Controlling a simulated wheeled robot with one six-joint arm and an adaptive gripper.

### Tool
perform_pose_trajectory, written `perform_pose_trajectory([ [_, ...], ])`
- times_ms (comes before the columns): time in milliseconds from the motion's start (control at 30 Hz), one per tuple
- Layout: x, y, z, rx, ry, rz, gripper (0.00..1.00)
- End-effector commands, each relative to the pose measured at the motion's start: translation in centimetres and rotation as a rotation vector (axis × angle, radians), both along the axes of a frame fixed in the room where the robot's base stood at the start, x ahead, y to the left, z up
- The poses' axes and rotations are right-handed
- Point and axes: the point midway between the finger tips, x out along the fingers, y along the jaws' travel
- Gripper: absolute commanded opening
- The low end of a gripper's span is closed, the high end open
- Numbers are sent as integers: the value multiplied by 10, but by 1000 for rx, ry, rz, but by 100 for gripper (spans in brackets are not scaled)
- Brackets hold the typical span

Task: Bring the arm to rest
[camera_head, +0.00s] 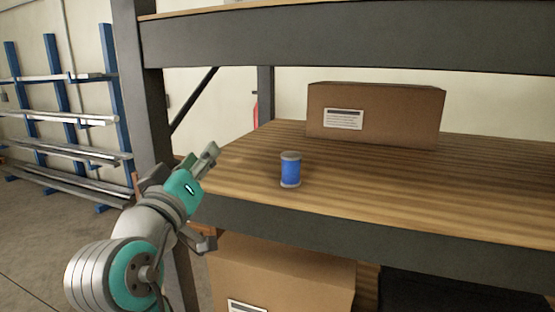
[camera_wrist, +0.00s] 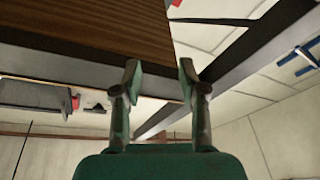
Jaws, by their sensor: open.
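My gripper (camera_head: 208,155) is at the left end of the wooden shelf, near the grey upright post. In the wrist view my gripper (camera_wrist: 159,75) has its two fingers apart with nothing between them. The arm reaches up from the lower left in the head view. A blue spool (camera_head: 290,170) with grey ends stands upright on the shelf, to the right of my gripper and apart from it.
A cardboard box (camera_head: 375,115) with a white label stands at the back of the shelf (camera_head: 430,190). Another box (camera_head: 285,275) is below. The upright post (camera_head: 143,110) is close to my arm. A blue rack (camera_head: 52,80) with metal bars stands at far left.

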Motion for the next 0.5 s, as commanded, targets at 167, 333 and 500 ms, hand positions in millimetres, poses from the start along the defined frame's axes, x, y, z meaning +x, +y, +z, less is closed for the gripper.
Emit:
perform_pose_trajectory([
  [167,13,-19,-83,-67,29,45,42],
  [333,14,-41,-155,-106,61,94,42],
  [500,6,-68,-224,-130,100,142,42],
])
